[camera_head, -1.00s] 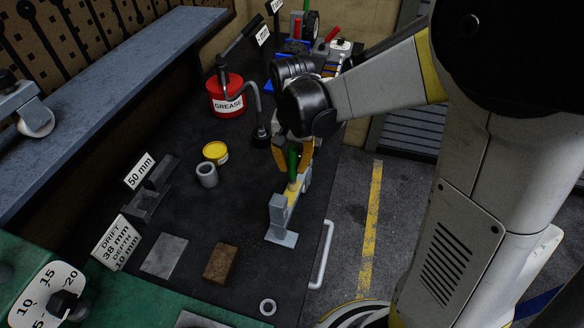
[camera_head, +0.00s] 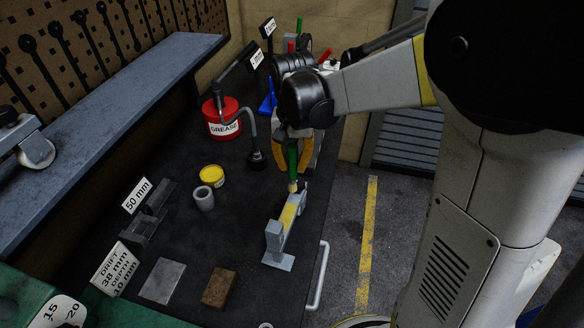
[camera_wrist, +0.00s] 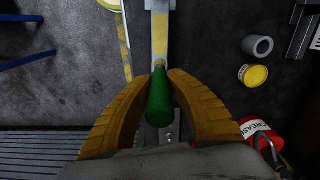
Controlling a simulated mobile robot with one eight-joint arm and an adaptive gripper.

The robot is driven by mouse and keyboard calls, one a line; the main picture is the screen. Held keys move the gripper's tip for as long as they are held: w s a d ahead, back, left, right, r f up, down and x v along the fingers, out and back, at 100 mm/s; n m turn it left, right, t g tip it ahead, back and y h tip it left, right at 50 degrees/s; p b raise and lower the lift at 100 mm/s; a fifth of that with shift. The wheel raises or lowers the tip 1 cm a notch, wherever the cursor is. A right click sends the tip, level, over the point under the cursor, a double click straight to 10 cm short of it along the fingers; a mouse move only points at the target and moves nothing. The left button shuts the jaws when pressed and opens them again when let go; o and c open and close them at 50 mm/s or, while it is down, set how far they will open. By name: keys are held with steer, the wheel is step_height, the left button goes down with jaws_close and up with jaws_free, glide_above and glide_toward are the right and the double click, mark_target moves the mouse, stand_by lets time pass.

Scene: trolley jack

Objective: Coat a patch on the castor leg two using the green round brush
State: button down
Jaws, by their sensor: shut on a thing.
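My gripper (camera_head: 292,168) is shut on the green round brush (camera_wrist: 160,98), whose handle stands between the yellow fingers. The brush points down, and its pale tip (camera_head: 292,187) is at the far end of a grey leg. This leg, apparently the castor leg (camera_head: 274,243), stands on the dark bench and has a yellow strip (camera_head: 288,215) along its top. In the wrist view, the leg (camera_wrist: 160,8) runs up from the brush tip, with yellow on it. I cannot tell whether the tip touches the leg.
A yellow-lidded tin (camera_head: 212,176), a grey ring (camera_head: 203,198) and a red grease can (camera_head: 222,120) stand left of the leg. A brown block (camera_head: 219,289) and a grey plate (camera_head: 162,281) lie nearer. A handle (camera_head: 319,275) runs along the bench's right edge.

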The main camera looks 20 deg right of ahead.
steer(key=shift+r+p, duration=0.55)
steer(key=shift+r, duration=0.55)
